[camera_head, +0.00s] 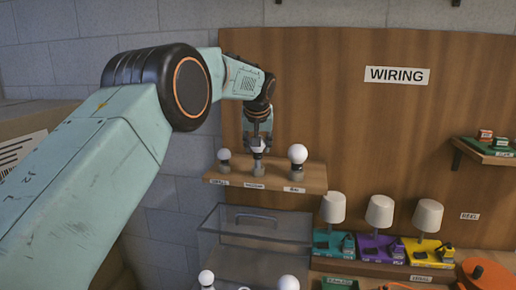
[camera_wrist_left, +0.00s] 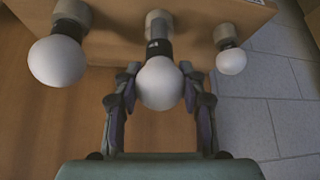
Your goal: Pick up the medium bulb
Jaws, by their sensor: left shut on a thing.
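The medium bulb (camera_wrist_left: 160,83) is the middle one of three white bulbs on a small wooden shelf (camera_head: 310,180). My left gripper (camera_head: 259,148) comes down over it from above. In the left wrist view, the two fingers of my left gripper (camera_wrist_left: 158,92) are closed on the sides of the round glass. The bulb's dark neck still lines up with the grey socket (camera_wrist_left: 159,22) behind it; I cannot tell whether they touch. The small bulb (camera_head: 224,154) stands to the left and the big bulb (camera_head: 297,153) to the right. My right gripper is not in view.
A clear lidded case (camera_head: 255,235) stands below the shelf. Several lamps with white shades (camera_head: 379,212) stand on coloured bases to the right. A small shelf with boxes (camera_head: 490,147) is on the wooden board at far right. More bulbs (camera_head: 206,278) show at the bottom.

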